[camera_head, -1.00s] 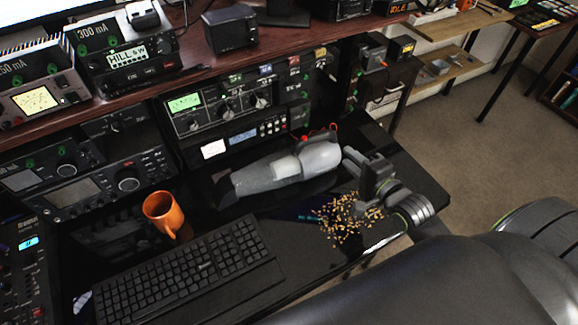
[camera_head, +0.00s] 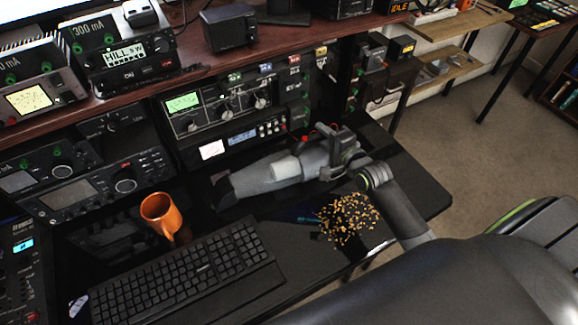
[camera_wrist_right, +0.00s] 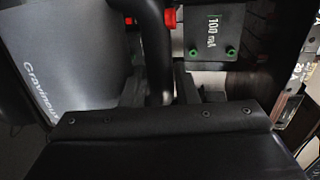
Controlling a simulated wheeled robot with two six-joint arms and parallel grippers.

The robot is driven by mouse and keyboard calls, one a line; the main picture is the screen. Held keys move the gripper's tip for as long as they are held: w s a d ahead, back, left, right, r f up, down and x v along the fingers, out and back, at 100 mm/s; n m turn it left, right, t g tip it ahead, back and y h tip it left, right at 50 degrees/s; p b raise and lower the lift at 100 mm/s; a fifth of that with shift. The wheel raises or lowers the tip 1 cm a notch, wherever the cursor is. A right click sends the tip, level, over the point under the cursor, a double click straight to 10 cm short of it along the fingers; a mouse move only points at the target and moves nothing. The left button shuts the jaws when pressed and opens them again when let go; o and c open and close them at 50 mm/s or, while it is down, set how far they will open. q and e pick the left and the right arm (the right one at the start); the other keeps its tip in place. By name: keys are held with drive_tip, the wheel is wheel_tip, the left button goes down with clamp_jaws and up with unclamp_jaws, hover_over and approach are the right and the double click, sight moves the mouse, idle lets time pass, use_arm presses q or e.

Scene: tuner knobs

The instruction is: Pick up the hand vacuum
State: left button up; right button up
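The grey hand vacuum (camera_head: 270,173) lies on the black desk, its dark nozzle to the left and its handle end to the right. My right gripper (camera_head: 330,147) is at the handle end and hides part of it. In the right wrist view the vacuum's grey body (camera_wrist_right: 70,65) is on the left, and its dark handle (camera_wrist_right: 155,50) runs between the fingers of my right gripper (camera_wrist_right: 160,88). The fingers look apart around the handle; firm contact is not clear. My left gripper is not in view.
An orange mug (camera_head: 162,215) and a black keyboard (camera_head: 185,275) are left of and in front of the vacuum. A pile of small yellowish bits (camera_head: 347,218) lies just in front of it. Radio equipment (camera_head: 225,115) stands close behind. The desk's right end (camera_head: 415,175) is clear.

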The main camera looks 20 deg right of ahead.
clamp_jaws()
idle(1.3)
drive_tip(key=shift+w+r, duration=0.1)
drive_tip(key=shift+r, duration=0.1)
